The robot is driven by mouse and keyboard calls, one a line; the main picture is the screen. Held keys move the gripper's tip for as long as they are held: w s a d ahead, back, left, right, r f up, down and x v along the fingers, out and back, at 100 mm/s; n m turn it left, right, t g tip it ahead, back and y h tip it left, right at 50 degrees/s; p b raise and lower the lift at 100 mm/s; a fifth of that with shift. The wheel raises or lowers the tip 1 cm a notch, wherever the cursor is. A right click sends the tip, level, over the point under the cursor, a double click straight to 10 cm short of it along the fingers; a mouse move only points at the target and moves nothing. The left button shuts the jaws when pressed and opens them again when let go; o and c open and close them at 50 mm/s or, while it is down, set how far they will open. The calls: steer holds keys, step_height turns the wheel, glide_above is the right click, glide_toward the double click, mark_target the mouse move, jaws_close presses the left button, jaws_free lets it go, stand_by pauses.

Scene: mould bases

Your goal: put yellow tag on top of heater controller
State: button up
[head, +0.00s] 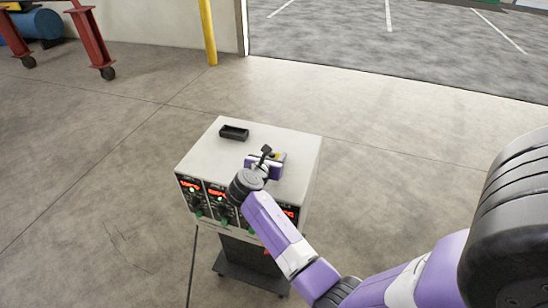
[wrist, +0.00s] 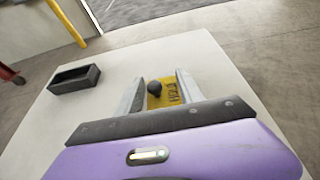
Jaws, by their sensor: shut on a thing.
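The heater controller (head: 296,150) is a white box with a flat top and red digital displays on its front. My gripper (head: 276,157) is over the right part of that top. In the wrist view my gripper (wrist: 160,86) is shut on the yellow tag (wrist: 175,93), which has dark lettering and a black knob between the two fingers. A bit of the yellow tag (head: 278,156) also shows in the head view. The tag is at or just above the controller's top; I cannot tell whether it touches. My gripper hides part of it.
A small black open tray (head: 234,132) lies on the back left of the controller top, and also shows in the wrist view (wrist: 75,79). The controller stands on a dark wheeled base (head: 250,268). A yellow post (head: 208,32) stands behind.

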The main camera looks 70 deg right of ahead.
steer(key=shift+f, duration=0.25)
steer(key=shift+f, duration=0.1)
steer(key=o, duration=1.3)
steer(key=shift+o, duration=0.2)
steer(key=v, duration=1.2)
steer(key=shift+b, duration=0.3)
